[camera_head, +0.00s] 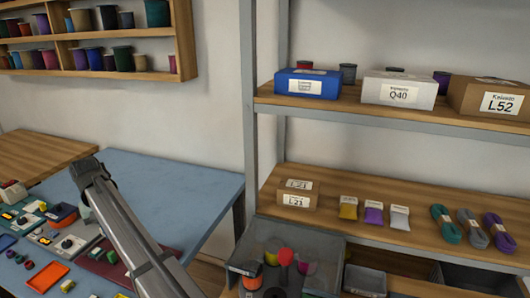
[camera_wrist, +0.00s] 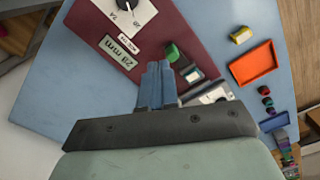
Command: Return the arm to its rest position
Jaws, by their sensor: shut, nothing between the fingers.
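In the wrist view my gripper (camera_wrist: 158,84) points down over the blue table, its two fingers together with nothing between them. Below or just past the fingertips lies a dark red board (camera_wrist: 150,40) with a dial and a "28 mm" label. In the head view my arm reaches from the bottom edge up to the left over the blue table (camera_head: 190,180). The fingers are not clearly visible there, and the arm hides part of the dark red board (camera_head: 108,268).
An orange tray (camera_head: 46,276) and several small coloured parts lie on the table. A shelf unit at right bears boxes, cord bundles (camera_head: 446,224) and a cardboard box (camera_head: 297,195). A grey bin (camera_head: 325,250) of spools stands in front. The table's back right is clear.

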